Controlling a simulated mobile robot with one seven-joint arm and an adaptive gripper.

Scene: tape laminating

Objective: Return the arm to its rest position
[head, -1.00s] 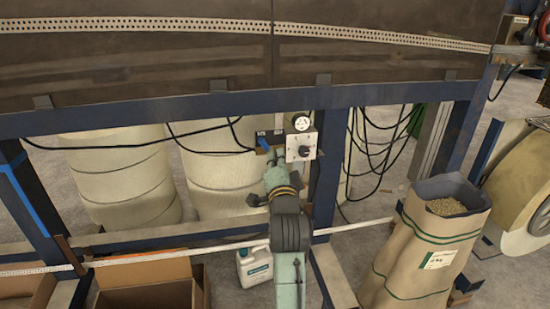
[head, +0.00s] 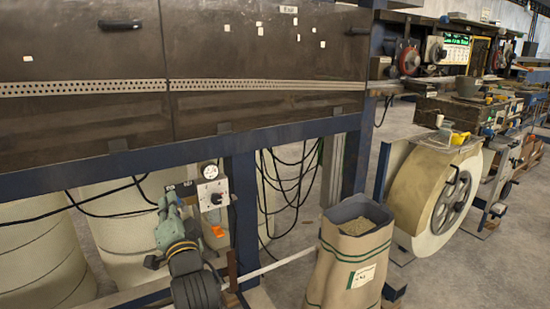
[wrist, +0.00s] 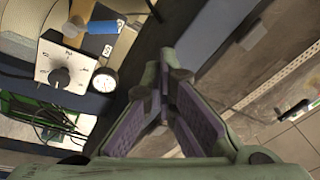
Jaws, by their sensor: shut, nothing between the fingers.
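My gripper (wrist: 166,76) is shut and empty in the wrist view, its purple-padded fingers meeting at the tips. In the head view my arm reaches up from the bottom edge, and its green end (head: 172,228) is left of a pale control box (head: 213,196) with a black knob. The control box also shows at the upper left of the wrist view (wrist: 60,78). The gripper is apart from it there. The exact fingertips are hard to make out in the head view.
A blue frame beam (head: 100,170) crosses above the arm, under dark panels (head: 90,50). A round gauge (head: 209,172) tops the control box. Black cables (head: 290,180) hang nearby. An open sack (head: 345,260) and a large roll (head: 437,195) stand to the right.

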